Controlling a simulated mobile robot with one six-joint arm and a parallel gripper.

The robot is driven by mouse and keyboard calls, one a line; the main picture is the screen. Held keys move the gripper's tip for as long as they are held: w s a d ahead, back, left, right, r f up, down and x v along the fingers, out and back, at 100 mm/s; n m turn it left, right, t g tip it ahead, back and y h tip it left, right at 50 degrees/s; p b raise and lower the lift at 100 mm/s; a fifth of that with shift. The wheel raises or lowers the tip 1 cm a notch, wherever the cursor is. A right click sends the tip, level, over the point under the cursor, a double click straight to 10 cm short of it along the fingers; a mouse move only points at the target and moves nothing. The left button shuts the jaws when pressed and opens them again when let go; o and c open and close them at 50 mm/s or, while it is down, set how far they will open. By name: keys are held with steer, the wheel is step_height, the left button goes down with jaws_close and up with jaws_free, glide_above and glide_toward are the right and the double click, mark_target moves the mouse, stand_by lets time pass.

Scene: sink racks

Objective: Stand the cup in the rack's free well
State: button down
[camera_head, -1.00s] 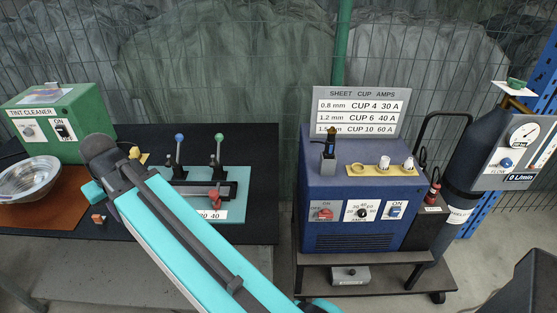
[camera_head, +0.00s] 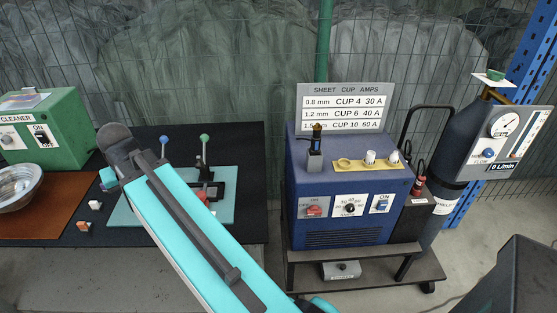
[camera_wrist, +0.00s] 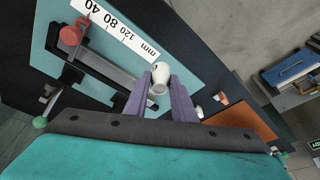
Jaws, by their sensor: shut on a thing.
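In the wrist view, my gripper (camera_wrist: 160,92) has its two purple fingers shut on a small white cup (camera_wrist: 159,75). The cup's dark opening shows between the fingertips. In the head view, my gripper (camera_head: 107,178) is at the left, above the bench and mostly behind my own arm; I cannot make out the cup there. The yellow rack (camera_head: 357,167) lies on top of the blue welder, far to the right of my gripper. Two white cups, a middle one (camera_head: 370,157) and a right one (camera_head: 393,157), stand in it. Its left well (camera_head: 345,163) looks empty.
A black torch (camera_head: 316,150) stands left of the rack on the blue welder (camera_head: 345,220), with a sign (camera_head: 344,90) behind. A gas cylinder (camera_head: 455,160) stands right. The bench holds a lever fixture (camera_head: 205,185), a metal bowl (camera_head: 18,187), a white block (camera_head: 95,205) and an orange block (camera_head: 84,226).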

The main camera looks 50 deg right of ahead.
steer(key=s+d+m, duration=0.2)
steer(key=d, duration=0.3)
steer(key=s+d+m+h, duration=0.1)
steer(key=s+d+m, duration=0.1)
steer(key=d, duration=0.3)
steer(key=s+d+m+g, duration=0.1)
steer(key=s+d+m, duration=0.1)
steer(key=d, duration=0.3)
steer(key=shift+s+d+h, duration=0.2)
steer(key=shift+d+h, duration=0.1)
steer(key=s+d+m+g, duration=0.2)
steer(key=s+d+m, duration=0.7)
steer(key=s+d, duration=0.4)
steer(key=s+d+r+m+g, duration=0.1)
steer(key=s+d+m, duration=0.8)
steer(key=s, duration=1.2)
steer(key=d+g, duration=0.1)
steer(key=d, duration=0.3)
steer(key=shift+s+g, duration=0.3)
steer(key=shift+r+y, duration=0.1)
steer(key=shift+y, duration=0.3)
steer(key=shift+w+d+f+p, duration=0.25)
steer(key=shift+w+d+p, duration=0.35)
steer(key=shift+d, duration=1.85)
steer(key=shift+w+d+f+p, duration=0.2)
steer(key=shift+w+d+p, duration=0.4)
steer(key=shift+d, duration=1.85)
steer(key=shift+w+d+f+p, duration=0.25)
steer(key=shift+w+d+p, duration=0.35)
steer(key=shift+d, duration=1.85)
